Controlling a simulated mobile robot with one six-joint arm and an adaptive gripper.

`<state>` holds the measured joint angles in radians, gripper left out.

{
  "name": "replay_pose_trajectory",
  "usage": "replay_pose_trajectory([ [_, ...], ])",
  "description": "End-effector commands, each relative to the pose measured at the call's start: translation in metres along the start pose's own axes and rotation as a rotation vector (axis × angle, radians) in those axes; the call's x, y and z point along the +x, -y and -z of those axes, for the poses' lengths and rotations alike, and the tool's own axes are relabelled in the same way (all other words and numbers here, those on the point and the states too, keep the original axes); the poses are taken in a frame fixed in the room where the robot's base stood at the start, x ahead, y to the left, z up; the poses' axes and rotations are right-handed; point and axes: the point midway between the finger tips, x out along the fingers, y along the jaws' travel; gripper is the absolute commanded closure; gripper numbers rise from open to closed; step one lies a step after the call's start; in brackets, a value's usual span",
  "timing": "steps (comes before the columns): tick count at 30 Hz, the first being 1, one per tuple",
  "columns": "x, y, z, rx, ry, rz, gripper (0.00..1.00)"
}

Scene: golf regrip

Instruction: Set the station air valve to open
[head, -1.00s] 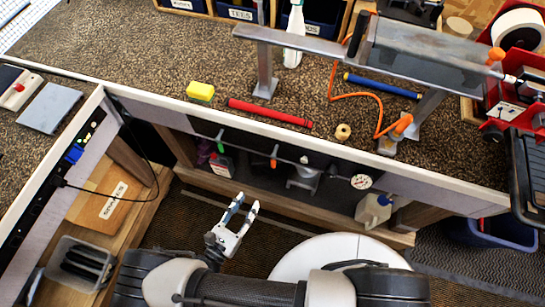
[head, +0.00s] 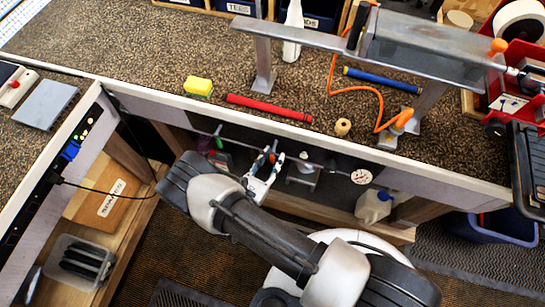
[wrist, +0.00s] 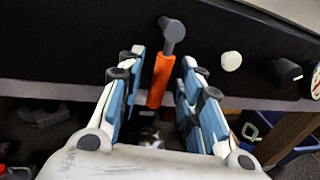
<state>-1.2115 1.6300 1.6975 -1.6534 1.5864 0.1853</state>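A valve with an orange lever (wrist: 161,80) sits on the dark panel under the bench. The lever hangs down from a grey hub (wrist: 173,32), its lower end tilted slightly left in the wrist view. My gripper (wrist: 163,60) is open, with its blue-padded fingers on either side of the lever and gaps visible. In the head view my gripper (head: 272,156) is at the panel, partly covering the orange lever. A green lever (head: 218,140) hangs to its left. No label shows which lever is the station air valve.
On the panel are a white knob (wrist: 231,61), a black knob (wrist: 287,72) and a round gauge (head: 361,176). A white jug (head: 373,207) stands on the lower shelf. The bench edge (head: 330,148) overhangs the panel. Red and blue grips lie on the bench.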

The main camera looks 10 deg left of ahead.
Motion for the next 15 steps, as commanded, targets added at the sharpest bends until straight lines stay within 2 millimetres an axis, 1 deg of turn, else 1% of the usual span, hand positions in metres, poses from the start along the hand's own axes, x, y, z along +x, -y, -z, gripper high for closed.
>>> replay_pose_trajectory([
  [3,0.0061,0.0001,0.0000,0.000,0.000,0.000,0.67],
  [11,0.0069,-0.0001,-0.0003,0.000,0.000,-0.001,0.67],
  [15,0.0068,-0.0001,-0.0002,0.000,0.000,-0.001,0.75],
])
